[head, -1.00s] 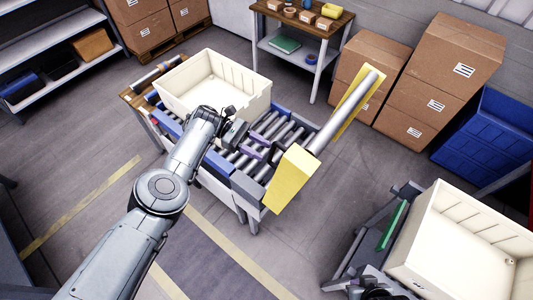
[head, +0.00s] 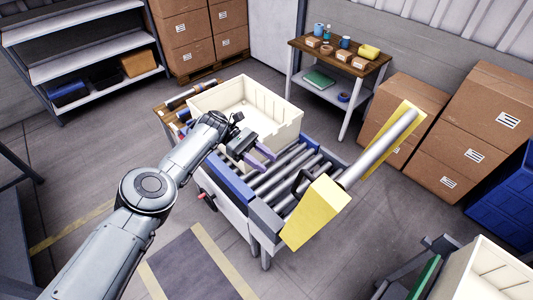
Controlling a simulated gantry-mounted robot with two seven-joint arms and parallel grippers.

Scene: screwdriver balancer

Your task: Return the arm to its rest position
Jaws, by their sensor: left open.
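My left arm comes in from the lower left of the head view. Its gripper (head: 258,157) is open, with purple fingertips, above the roller conveyor (head: 297,165) and just in front of the cream bin (head: 285,133). I see nothing between its fingers. A yellow block (head: 315,212) with a grey post (head: 378,150) rises at the conveyor's right end, apart from the gripper. My right gripper is not in view.
A second cream bin (head: 480,277) is at the lower right. A wooden-topped table (head: 377,68) with small items, cardboard boxes (head: 455,160) and blue crates (head: 505,200) stand behind. A shelf (head: 95,63) is at the upper left. Open floor lies around the conveyor.

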